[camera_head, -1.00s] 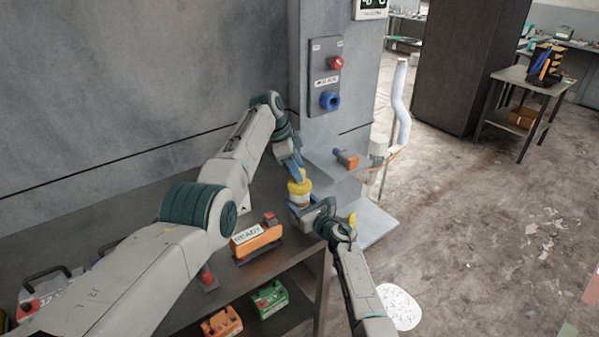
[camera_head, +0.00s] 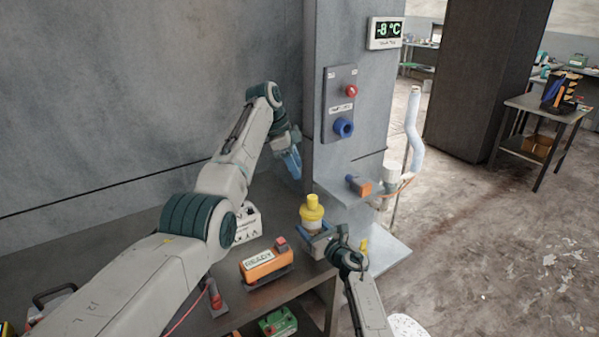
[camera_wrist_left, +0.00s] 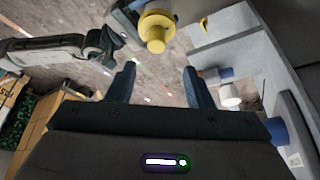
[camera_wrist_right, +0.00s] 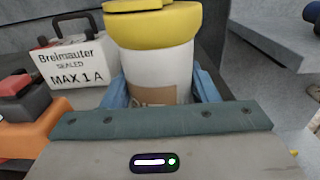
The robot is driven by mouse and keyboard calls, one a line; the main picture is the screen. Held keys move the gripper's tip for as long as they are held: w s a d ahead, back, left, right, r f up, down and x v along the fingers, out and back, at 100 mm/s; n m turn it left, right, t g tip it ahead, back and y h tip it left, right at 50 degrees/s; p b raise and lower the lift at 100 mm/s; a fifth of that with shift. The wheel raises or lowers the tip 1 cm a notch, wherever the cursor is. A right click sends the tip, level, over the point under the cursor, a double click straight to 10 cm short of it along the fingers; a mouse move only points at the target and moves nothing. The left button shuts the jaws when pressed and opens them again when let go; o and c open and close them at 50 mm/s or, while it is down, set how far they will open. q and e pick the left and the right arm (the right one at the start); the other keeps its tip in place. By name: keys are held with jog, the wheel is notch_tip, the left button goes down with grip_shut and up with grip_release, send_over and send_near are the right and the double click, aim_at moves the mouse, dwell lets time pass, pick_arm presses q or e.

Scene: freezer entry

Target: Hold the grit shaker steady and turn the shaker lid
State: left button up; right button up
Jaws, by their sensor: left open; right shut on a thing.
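The grit shaker (camera_head: 317,222) has a white body and stands upright at the bench's right end. Its yellow lid (camera_head: 312,207) is on top, with a narrower yellow knob. My right gripper (camera_head: 316,240) is shut around the white body; in the right wrist view its blue fingers flank the shaker body (camera_wrist_right: 158,75). My left gripper (camera_head: 291,163) is open and empty, above and behind the shaker, apart from the lid. In the left wrist view the lid (camera_wrist_left: 156,32) lies beyond the open fingers (camera_wrist_left: 158,85).
An orange READY box (camera_head: 266,265) and a white labelled box (camera_head: 247,224) stand left of the shaker. A grey wall post (camera_head: 350,110) carries a panel with a red button (camera_head: 351,90) and blue knob (camera_head: 343,128). A grey shelf (camera_head: 345,193) juts out right.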

pick_arm(q)
jog(key=w+a+f+n+t+y, duration=0.2)
jog(key=w+a+f+t+y, duration=0.4)
jog(key=w+a, duration=0.3)
jog(key=a+r+m+t+y, duration=0.25)
jog(key=a+r+t, duration=0.35)
jog(key=t, duration=0.4)
jog(key=s+d+r+m+t+h, duration=0.1)
jog(key=s+d+m+t+h, duration=0.15)
jog(key=s+m+t, duration=0.3)
jog(key=m+g+h, duration=0.7)
jog(key=m+h, duration=0.5)
jog(key=m, duration=0.7)
send_near(309, 201)
jog(key=shift+a+r, duration=0.2)
jog(key=shift+d+f, duration=0.1)
jog(key=shift+f, duration=0.1)
jog(key=x, duration=1.1)
jog(key=shift+w+d, duration=0.2)
jog(key=shift+d, duration=0.1)
